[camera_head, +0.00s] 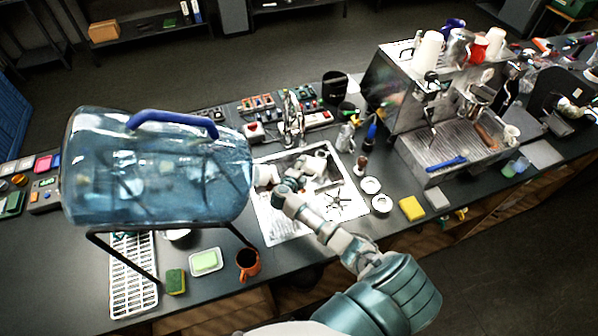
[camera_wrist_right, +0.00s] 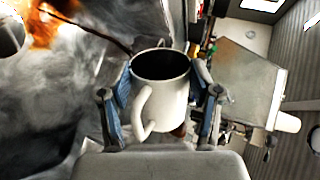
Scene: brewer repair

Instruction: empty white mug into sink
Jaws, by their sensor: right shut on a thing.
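The white mug (camera_wrist_right: 150,95) sits between the two fingers of my right gripper (camera_wrist_right: 163,100) in the right wrist view, and the gripper is shut on it. Its handle faces the wrist camera, and its inside looks dark; I cannot tell whether liquid is in it. In the head view my right arm reaches in from the lower right, and the right gripper (camera_head: 283,187) is over the left part of the metal sink (camera_head: 283,228). The mug (camera_head: 266,174) shows there as a white shape beside the large blue bottle. My left gripper is not in view.
A large blue water bottle (camera_head: 150,175) on a black stand is just left of the sink. An orange mug (camera_head: 248,264), a soap dish (camera_head: 206,262) and a sponge (camera_head: 176,281) are near the front edge. The faucet (camera_head: 292,118) stands behind the sink; an espresso machine (camera_head: 440,150) stands right.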

